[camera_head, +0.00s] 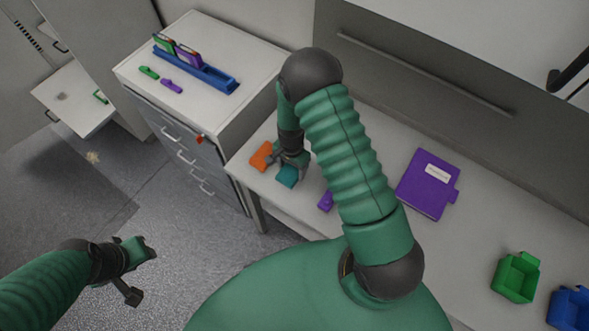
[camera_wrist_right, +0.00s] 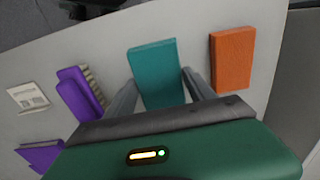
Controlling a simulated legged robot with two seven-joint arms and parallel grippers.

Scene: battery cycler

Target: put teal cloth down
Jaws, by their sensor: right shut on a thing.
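The teal cloth (camera_head: 287,177) is a small folded block near the left end of the white bench. My right gripper (camera_head: 287,166) reaches down over it and is shut on it. In the right wrist view the teal cloth (camera_wrist_right: 157,75) sits between the two fingers of my right gripper (camera_wrist_right: 157,90). Whether the cloth touches the bench is hard to tell. My left gripper (camera_head: 136,272) hangs over the floor at the lower left, away from the bench, with its two fingers apart and nothing between them.
An orange block (camera_head: 261,156) lies close beside the teal cloth. A purple brush-like item (camera_wrist_right: 80,93) is on its other side. A purple notebook (camera_head: 428,183), a green bin (camera_head: 516,277) and a blue bin (camera_head: 570,308) stand further right. A drawer cabinet (camera_head: 185,140) stands left.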

